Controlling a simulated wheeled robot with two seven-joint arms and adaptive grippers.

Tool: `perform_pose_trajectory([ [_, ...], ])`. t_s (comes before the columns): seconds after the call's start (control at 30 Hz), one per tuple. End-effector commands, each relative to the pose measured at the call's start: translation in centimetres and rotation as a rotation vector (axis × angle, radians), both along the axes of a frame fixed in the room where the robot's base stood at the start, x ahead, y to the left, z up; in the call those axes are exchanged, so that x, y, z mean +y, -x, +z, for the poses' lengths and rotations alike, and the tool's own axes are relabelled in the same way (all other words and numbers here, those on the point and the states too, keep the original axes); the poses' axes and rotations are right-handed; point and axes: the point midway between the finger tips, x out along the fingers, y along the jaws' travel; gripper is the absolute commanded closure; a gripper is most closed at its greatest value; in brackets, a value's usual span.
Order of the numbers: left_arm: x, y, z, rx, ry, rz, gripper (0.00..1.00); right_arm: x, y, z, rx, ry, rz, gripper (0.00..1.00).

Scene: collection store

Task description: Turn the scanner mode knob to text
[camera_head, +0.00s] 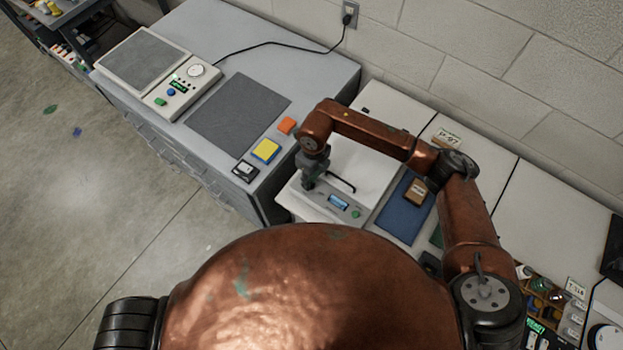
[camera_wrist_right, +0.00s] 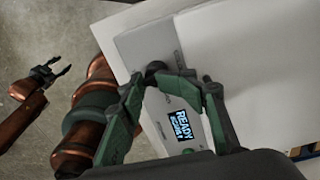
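The scanner (camera_head: 372,171) is a pale flatbed unit with a dark lid handle (camera_head: 342,182), a lit blue display (camera_head: 338,201) and a green button (camera_head: 355,214). In the right wrist view the display (camera_wrist_right: 181,124) reads "READY"; its smaller second line is unreadable. A dark round knob (camera_wrist_right: 155,68) shows between the fingertips of my right gripper (camera_wrist_right: 172,82), nearer the left finger. Those fingers are apart; whether one touches the knob is unclear. In the head view my right gripper (camera_head: 311,182) hides the knob. My left gripper (camera_wrist_right: 50,71) is open and empty, above the floor.
Left of the scanner, a grey cabinet top holds a device with a dial (camera_head: 195,70), a dark mat (camera_head: 238,112), a yellow block (camera_head: 265,150), an orange block (camera_head: 287,125) and a small black-and-white item (camera_head: 245,171). A blue mat (camera_head: 403,212) lies right of the scanner.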

Motion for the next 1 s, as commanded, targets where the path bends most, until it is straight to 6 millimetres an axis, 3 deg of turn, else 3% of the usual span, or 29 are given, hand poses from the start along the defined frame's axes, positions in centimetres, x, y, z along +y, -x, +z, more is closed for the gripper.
perform_pose_trajectory([
  [1.0, 0.0, -0.7, 3.8, -0.012, 0.000, 0.000, 0.60, -0.1, -0.4, 7.0, -0.001, -0.001, 0.001, 0.70],
])
